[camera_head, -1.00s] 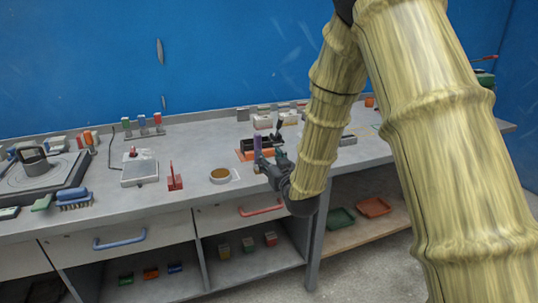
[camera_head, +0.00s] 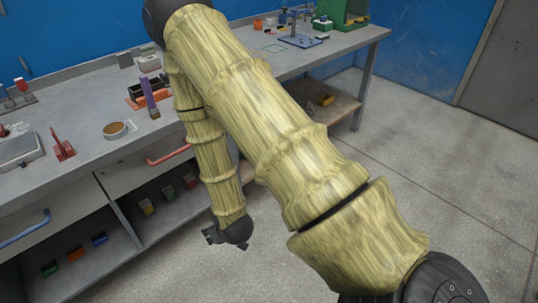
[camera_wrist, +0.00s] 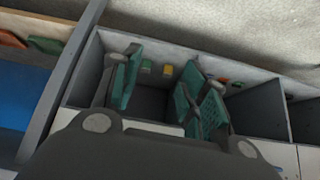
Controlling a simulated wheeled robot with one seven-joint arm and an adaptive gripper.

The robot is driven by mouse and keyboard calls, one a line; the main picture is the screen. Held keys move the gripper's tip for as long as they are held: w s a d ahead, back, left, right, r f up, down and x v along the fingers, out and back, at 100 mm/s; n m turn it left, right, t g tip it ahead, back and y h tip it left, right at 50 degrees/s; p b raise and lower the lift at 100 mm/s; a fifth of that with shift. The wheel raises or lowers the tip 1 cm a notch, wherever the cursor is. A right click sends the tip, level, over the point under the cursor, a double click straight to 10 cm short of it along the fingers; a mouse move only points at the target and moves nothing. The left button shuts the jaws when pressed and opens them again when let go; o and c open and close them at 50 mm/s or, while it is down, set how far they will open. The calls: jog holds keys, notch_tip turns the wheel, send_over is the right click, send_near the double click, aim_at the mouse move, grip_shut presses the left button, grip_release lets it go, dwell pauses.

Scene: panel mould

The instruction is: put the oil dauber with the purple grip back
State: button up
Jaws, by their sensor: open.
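The oil dauber with the purple grip (camera_head: 148,93) stands nearly upright, slightly tilted, on the bench in the head view. Its purple grip is on top and a brownish end is at the bottom. It is at the front left of an orange tray (camera_head: 136,103) with a black box; whether it is seated in a holder I cannot tell. My gripper (camera_head: 210,237) is away from it, low in front of the bench, and holds nothing. In the wrist view my gripper (camera_wrist: 160,95) is open, its teal pads apart, facing the shelf under the bench.
A round tan dish (camera_head: 115,129) and a red stand (camera_head: 62,146) are on the bench left of the dauber. A red drawer handle (camera_head: 167,155) is below the bench edge. Small coloured boxes (camera_head: 147,206) sit in the open shelf. The floor at right is clear.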

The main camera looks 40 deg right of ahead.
jog(key=s+f+g, duration=0.2)
jog(key=s+f, duration=0.1)
jog(key=s, duration=0.6)
jog(key=s+f+g, duration=0.3)
jog(key=s+f, duration=0.1)
jog(key=s, duration=0.5)
jog(key=s+f+g, duration=0.2)
jog(key=s+f, duration=0.1)
jog(key=s, duration=0.6)
jog(key=shift+a+f, duration=0.4)
jog(key=shift+c, duration=0.9)
jog(key=shift+a, duration=0.1)
